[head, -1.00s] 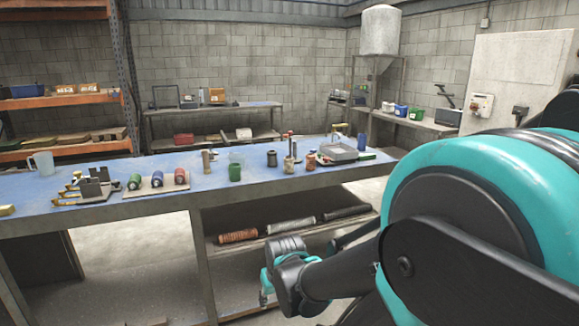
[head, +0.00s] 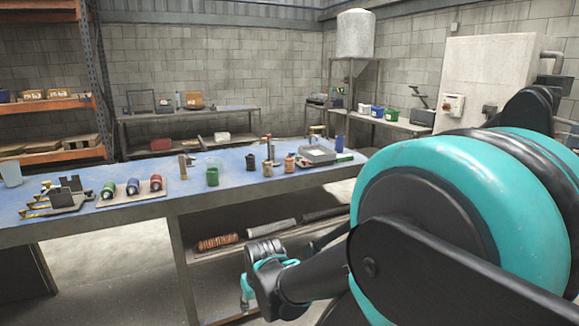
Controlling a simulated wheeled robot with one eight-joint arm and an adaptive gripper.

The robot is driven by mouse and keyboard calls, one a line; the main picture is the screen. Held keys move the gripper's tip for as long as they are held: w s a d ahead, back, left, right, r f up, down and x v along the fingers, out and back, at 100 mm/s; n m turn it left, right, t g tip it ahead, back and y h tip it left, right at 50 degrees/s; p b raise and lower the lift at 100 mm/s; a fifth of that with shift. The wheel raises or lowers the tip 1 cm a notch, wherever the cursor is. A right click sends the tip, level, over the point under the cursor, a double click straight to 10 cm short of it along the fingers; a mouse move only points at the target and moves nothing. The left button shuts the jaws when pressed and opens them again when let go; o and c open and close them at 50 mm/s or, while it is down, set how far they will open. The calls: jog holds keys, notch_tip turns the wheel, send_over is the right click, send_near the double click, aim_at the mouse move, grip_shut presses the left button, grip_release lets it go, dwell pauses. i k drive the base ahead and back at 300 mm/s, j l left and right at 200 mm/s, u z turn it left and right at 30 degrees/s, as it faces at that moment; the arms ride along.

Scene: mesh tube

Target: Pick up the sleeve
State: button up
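Three long mesh-like tubes that could be the sleeve lie end to end in a row on the shelf under the blue-topped bench. They are a copper-coloured ribbed tube (head: 218,243), a pale grey tube (head: 271,228) and a dark tube (head: 325,214). I cannot tell which one is the sleeve. The teal and dark end of my arm, with my gripper (head: 246,292), hangs low in front of the bench, below and nearer than the tubes, apart from them. Its fingers are too small and hidden to tell whether they are open.
The blue bench top (head: 130,215) above the shelf holds spools, cups, a grey tray (head: 318,155) and small tools. A bench leg (head: 182,270) stands left of the tubes. The floor left of this leg is clear. My large arm link blocks the right side.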

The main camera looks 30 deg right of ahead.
aim_at(267, 165)
jog(key=i+l+z, duration=0.1)
jog(key=i+z, duration=0.25)
jog(key=i, duration=0.15)
jog(key=i+z, duration=0.4)
jog(key=i+j, duration=0.05)
jog(key=i, duration=0.05)
